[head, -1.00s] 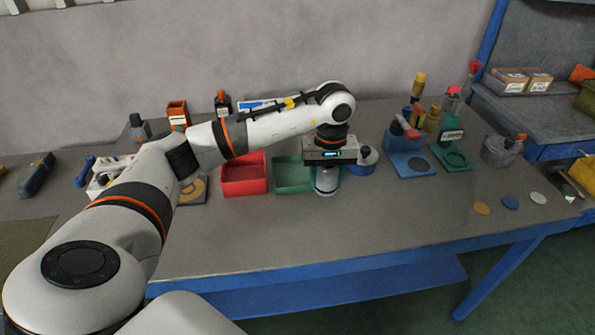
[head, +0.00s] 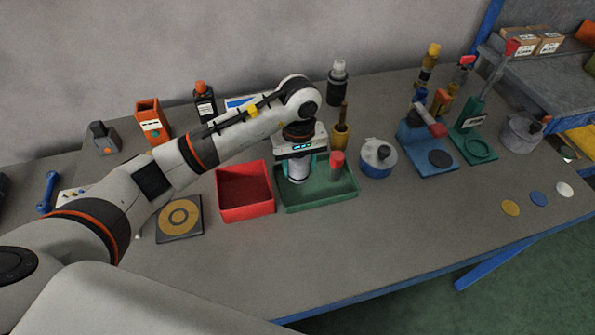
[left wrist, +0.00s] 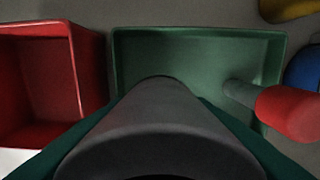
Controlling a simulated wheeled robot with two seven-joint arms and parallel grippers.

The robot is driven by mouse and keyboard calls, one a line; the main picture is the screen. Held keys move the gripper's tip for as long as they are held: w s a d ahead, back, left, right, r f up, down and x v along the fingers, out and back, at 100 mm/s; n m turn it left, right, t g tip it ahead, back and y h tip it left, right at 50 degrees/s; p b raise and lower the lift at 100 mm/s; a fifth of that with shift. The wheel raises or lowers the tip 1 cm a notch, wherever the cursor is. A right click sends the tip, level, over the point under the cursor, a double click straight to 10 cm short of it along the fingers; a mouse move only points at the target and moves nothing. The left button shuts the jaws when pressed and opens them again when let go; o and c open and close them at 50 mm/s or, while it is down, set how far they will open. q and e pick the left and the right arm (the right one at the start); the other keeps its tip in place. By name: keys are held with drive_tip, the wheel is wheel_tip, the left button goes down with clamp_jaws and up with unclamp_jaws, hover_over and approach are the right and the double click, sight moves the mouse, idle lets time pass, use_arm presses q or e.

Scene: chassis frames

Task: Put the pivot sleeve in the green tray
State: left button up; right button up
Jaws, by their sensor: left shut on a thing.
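My left gripper (head: 299,166) is shut on a grey cylinder, which I take to be the pivot sleeve (head: 299,174). The sleeve hangs upright over the left part of the green tray (head: 320,200). In the left wrist view the sleeve (left wrist: 160,130) fills the lower middle, with the green tray (left wrist: 200,35) beyond it. Whether the sleeve's lower end touches the tray floor is hard to tell. A red-capped grey part (head: 337,162) is in the right part of the tray; it also shows in the left wrist view (left wrist: 288,110). My right gripper is not in view.
A red bin (head: 245,208) stands just left of the green tray. A blue-and-silver canister (head: 378,158) stands to its right, and a brass-coloured part (head: 341,132) behind. Blue (head: 430,160) and green (head: 475,150) stands are further right. The front bench is clear.

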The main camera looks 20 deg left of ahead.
sight(298, 187)
use_arm(q)
drive_tip(key=shift+f, duration=0.7)
wheel_tip(298, 187, down, 3)
drive_tip(key=shift+w+a+f+p, duration=0.1)
drive_tip(key=shift+p, duration=0.4)
drive_tip(key=shift+f, duration=0.3)
drive_tip(key=o, duration=1.1)
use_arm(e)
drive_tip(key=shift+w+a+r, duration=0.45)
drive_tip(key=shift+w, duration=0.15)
